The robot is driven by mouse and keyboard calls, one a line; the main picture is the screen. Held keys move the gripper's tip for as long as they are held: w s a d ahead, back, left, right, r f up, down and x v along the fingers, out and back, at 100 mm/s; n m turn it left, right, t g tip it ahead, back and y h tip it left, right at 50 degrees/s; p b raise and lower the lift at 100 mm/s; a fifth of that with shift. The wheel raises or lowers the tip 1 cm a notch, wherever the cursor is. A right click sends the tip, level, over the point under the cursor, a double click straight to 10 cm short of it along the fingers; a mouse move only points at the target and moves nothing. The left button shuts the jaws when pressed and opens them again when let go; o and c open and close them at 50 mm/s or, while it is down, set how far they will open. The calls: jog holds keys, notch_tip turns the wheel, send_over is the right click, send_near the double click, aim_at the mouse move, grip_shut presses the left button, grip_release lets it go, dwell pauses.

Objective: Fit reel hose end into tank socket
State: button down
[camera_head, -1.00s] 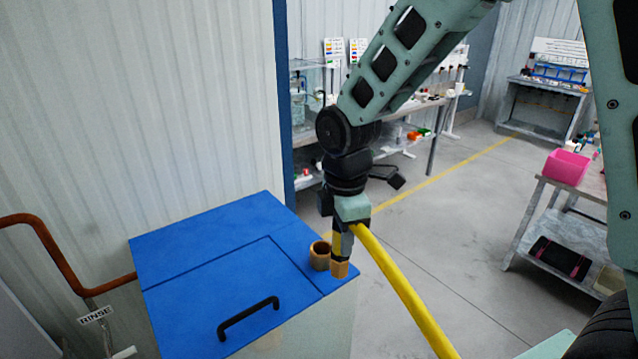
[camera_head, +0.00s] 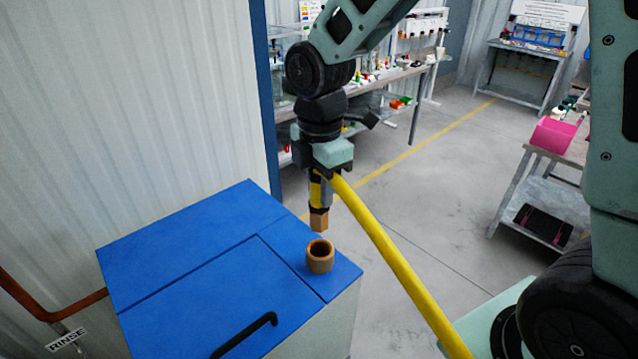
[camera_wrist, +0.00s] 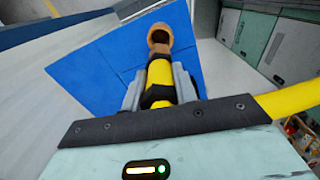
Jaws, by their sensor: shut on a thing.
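The tank is a box with a blue lid (camera_head: 190,255) at lower left in the head view. A round tan socket (camera_head: 320,257) with a dark opening stands up from the lid near its right corner. My gripper (camera_head: 320,190) is shut on the yellow hose end, which has a black band and a tan tip (camera_head: 319,219) pointing down. In the head view the tip appears just above and behind the socket, apart from it. In the wrist view the hose end (camera_wrist: 160,80) lies between the fingers, and its tip partly overlaps the socket (camera_wrist: 160,36).
The yellow hose (camera_head: 390,255) runs from my gripper to the lower right. A black lid handle (camera_head: 245,335) is at the front. A corrugated wall (camera_head: 130,110) stands left. Benches, and a shelf with a pink bin (camera_head: 552,135), stand beyond open floor.

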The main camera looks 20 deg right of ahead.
aim_at(322, 210)
jog(key=shift+d+r, duration=0.1)
jog(key=shift+d, duration=0.05)
jog(key=shift+f+b, duration=1.7)
jog(key=shift+f, duration=1.25)
jog(key=shift+p, duration=0.65)
jog(key=shift+f+b, duration=1.8)
jog(key=shift+f, duration=0.85)
jog(key=c, duration=1)
grip_release()
jog(key=shift+r, duration=0.1)
notch_tip(322, 210, up, 17)
jog(key=shift+r+b, duration=0.15)
jog(key=shift+b, duration=1.1)
